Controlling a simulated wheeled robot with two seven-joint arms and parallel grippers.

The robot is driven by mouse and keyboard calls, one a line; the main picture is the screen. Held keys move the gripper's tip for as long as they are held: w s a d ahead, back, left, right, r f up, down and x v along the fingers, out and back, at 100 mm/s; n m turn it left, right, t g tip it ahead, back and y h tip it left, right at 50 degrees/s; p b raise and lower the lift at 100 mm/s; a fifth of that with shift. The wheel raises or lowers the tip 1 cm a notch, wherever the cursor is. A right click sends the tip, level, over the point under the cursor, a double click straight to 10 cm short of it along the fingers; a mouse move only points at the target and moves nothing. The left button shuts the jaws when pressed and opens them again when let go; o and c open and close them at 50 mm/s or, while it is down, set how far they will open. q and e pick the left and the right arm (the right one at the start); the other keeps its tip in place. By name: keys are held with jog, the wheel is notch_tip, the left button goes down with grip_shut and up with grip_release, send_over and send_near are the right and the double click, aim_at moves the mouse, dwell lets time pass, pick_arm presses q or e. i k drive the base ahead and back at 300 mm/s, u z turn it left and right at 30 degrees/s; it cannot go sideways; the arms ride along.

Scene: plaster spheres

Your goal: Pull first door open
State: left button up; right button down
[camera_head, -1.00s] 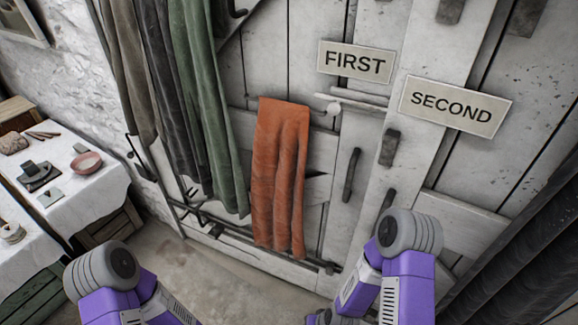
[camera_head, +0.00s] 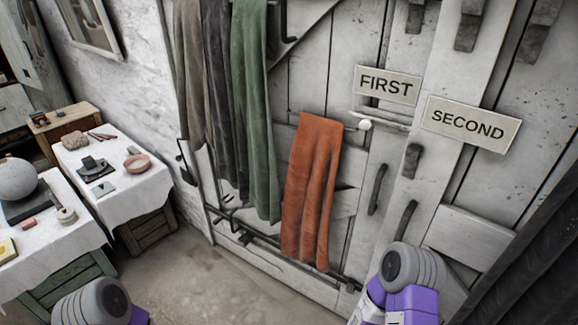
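The first door (camera_head: 345,225) is white planked wood and looks shut. A sign reading FIRST (camera_head: 387,86) is on it, with a dark upright handle (camera_head: 377,189) lower down at its right side. Only parts of my two arms show at the bottom edge; neither gripper is in view.
Grey and green cloths (camera_head: 256,110) hang left of the orange one. Tables with white cloths (camera_head: 115,185) stand at the left, bearing a plaster sphere (camera_head: 17,178) and a pink bowl (camera_head: 137,162). A dark curtain (camera_head: 530,270) is at the lower right. The floor (camera_head: 200,285) before the door is clear.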

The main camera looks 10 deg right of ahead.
aim_at(269, 125)
jog(key=i, duration=0.95)
jog(key=z, duration=0.45)
